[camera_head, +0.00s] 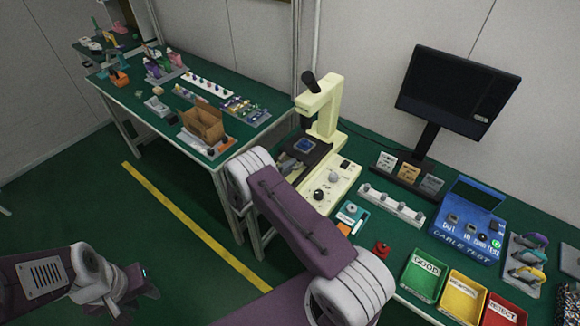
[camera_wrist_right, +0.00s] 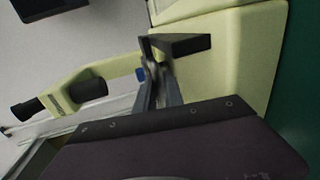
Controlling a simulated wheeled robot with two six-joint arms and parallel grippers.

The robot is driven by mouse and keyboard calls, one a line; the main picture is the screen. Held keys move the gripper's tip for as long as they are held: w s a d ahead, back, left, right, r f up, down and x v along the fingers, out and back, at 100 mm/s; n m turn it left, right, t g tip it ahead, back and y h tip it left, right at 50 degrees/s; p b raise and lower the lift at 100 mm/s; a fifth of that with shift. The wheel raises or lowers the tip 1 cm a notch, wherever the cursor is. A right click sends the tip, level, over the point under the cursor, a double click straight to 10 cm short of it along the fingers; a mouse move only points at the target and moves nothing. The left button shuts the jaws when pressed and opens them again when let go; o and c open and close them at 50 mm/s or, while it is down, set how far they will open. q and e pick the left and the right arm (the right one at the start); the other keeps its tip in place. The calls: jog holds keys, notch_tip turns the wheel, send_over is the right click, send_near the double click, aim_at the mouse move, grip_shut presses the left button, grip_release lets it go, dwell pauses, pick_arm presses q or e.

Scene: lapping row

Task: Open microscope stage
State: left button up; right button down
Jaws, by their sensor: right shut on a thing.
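The cream-yellow microscope (camera_head: 325,105) stands on the green bench, with a black eyepiece tube. Its dark stage (camera_head: 318,152) carries a blue square piece below the head. My right gripper (camera_wrist_right: 155,62) is shut at the dark stage part; the exact grip point is hard to make out.
A blue cable-test box (camera_head: 468,222), a white strip with knobs (camera_head: 391,204) and green, yellow and red bins lie to the right. A second table (camera_head: 150,95) holds a cardboard box (camera_head: 203,122). The floor at left is clear.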

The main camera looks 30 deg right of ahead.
jog(key=v, duration=0.3)
jog(key=f+b+v, duration=0.1)
jog(key=v, duration=0.3)
jog(key=f+b+v, duration=0.1)
jog(key=v, duration=0.2)
jog(key=shift+s+a+f, duration=0.1)
jog(key=shift+s+a, duration=0.2)
jog(key=shift+a, duration=0.35)
jog(key=c, duration=1.6)
grip_release()
jog(key=shift+f, duration=0.1)
jog(key=shift+o, duration=0.7)
jog(key=shift+s+a, duration=0.1)
jog(key=shift+a, duration=0.05)
jog(key=shift+s+a, duration=0.1)
jog(key=shift+a, duration=0.15)
jog(key=b+v, duration=0.1)
jog(key=v, duration=0.7)
jog(key=shift+a+r, duration=0.2)
jog(key=shift+a, duration=0.05)
